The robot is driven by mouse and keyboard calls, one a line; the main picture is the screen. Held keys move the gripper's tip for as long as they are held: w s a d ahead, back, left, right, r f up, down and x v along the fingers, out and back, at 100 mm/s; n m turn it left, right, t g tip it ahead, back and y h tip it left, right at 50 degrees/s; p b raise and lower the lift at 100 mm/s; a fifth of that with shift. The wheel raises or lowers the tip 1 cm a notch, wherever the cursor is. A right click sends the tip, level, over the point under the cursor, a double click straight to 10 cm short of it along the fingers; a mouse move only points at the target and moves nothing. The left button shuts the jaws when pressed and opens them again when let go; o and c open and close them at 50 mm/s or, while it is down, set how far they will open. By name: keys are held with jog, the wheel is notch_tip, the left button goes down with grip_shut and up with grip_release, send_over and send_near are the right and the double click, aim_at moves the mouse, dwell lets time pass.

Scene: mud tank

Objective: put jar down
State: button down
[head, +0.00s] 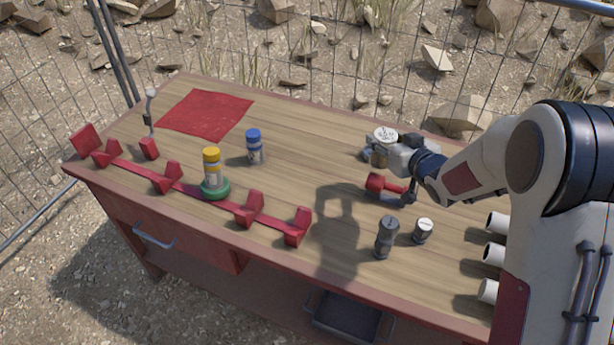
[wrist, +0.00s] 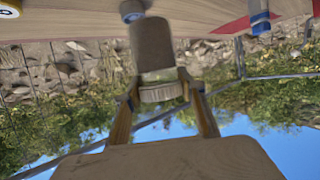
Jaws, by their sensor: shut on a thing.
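My gripper (head: 388,150) is at the right of the bench, shut on a jar with a pale, marked round lid (head: 385,134) and a grey body. In the wrist view the jar (wrist: 153,45) sits between the two fingers (wrist: 163,105), its ribbed lid edge nearest them. That view is upside down, with the bench (wrist: 80,18) along its top. The jar's shadow falls apart from it on the bench. The jar's base is not clear in the head view, so I cannot tell whether it touches the wood.
A blue-capped jar (head: 254,146) stands mid-bench. A yellow-capped jar (head: 211,165) stands in a green ring (head: 215,190) by a red rack (head: 190,188). A dark jar (head: 386,238) and a white-topped jar (head: 423,231) stand at right. A red cloth (head: 205,113) lies at far left.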

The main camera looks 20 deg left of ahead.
jog(key=s+a+n+g+y, duration=0.1)
jog(key=a, duration=0.9)
jog(key=s+a+n+g+y, duration=0.1)
jog(key=s+a+n, duration=0.1)
jog(key=a, duration=0.7)
jog(key=shift+s+a+r+g, duration=0.25)
jog(key=shift+a+g, duration=0.05)
jog(key=shift+a, duration=0.05)
notch_tip(320, 180, down, 6)
jog(key=shift+f, duration=0.25)
jog(key=shift+f, duration=1.75)
jog(key=shift+f, duration=0.1)
jog(key=c, duration=1.3)
grip_release()
jog(key=shift+d+f, duration=0.1)
jog(key=shift+f, duration=0.05)
jog(key=shift+o, duration=0.2)
